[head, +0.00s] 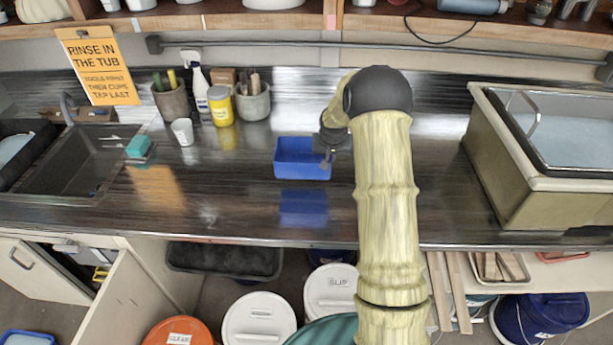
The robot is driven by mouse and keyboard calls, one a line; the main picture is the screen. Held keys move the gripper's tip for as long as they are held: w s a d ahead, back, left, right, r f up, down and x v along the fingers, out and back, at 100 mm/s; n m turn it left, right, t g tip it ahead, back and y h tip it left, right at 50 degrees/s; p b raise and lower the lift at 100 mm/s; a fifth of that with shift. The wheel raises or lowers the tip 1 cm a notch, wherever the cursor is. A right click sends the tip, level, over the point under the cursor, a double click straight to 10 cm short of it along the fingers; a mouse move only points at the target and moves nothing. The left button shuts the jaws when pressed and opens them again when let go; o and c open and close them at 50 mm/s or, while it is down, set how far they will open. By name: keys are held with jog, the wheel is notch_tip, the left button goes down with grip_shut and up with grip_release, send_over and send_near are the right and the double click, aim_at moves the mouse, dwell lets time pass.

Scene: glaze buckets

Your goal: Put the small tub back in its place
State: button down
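The small tub (300,171) is a blue, open-topped rectangular box over the middle of the dark, shiny counter. It looks level. A thin gap separates it from its blue reflection below, so it appears slightly above the counter. My gripper (327,160) is at the tub's right end wall, with a dark finger reaching down over the rim. It appears shut on that wall, though the fingertips are small and partly hidden. My arm comes up from the bottom and covers the counter just right of the tub.
A sink (75,160) is at left, with a yellow sign (98,65) behind it. A white cup (182,131), yellow jar (221,106) and tool pots stand at back left. A large beige bin (545,190) fills the right. Counter in front of the tub is clear. Buckets stand below.

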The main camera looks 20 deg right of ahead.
jog(key=p, duration=0.1)
send_over(328, 184)
notch_tip(328, 184, down, 5)
jog(key=shift+r, duration=0.1)
notch_tip(328, 184, down, 3)
jog(key=shift+f+p, duration=0.2)
jog(key=shift+p, duration=0.5)
jog(key=shift+f, duration=0.2)
jog(key=shift+f, duration=0.2)
jog(key=c, duration=1.6)
grip_release()
jog(key=shift+c, duration=0.2)
jog(key=shift+r, duration=0.1)
